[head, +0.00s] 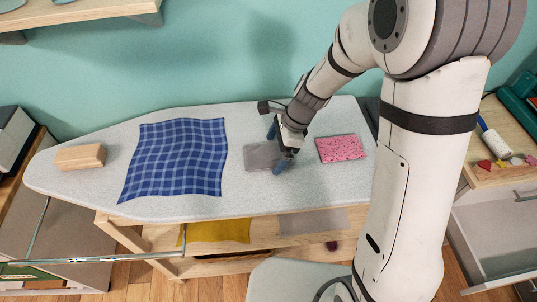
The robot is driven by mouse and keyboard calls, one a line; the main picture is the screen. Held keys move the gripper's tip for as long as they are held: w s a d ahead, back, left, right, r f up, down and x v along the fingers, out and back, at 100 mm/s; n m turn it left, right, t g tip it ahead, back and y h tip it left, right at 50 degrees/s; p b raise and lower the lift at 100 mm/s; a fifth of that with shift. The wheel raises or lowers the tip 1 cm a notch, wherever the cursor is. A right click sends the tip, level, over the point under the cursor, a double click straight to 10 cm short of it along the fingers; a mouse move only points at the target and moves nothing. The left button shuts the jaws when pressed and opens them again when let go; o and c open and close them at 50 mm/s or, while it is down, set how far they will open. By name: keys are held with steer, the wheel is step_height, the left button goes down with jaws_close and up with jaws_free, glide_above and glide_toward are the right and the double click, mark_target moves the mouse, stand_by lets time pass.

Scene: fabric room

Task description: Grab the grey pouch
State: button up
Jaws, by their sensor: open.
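The grey pouch (260,156) lies flat on the light grey ironing board (90,193), right of the blue checked cloth (178,158) and left of the pink speckled cloth (341,148). My gripper (276,150) is over the right part of the pouch, with its blue fingertips pointing down. It is open, with one fingertip near the pouch's far edge and the other near its front right corner. The gripper hides part of the pouch's right side. I cannot tell whether the fingertips touch it.
A wooden block (80,157) sits at the board's left end. Yellow fabric (217,231) and grey fabric (312,222) lie on a shelf below. A wooden unit (505,172) with small coloured pieces stands at the right. A wall rises behind the board.

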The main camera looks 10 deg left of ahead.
steer(key=shift+c, duration=0.4)
steer(key=c, duration=0.9)
steer(key=shift+r, duration=0.1)
steer(key=shift+c, duration=0.2)
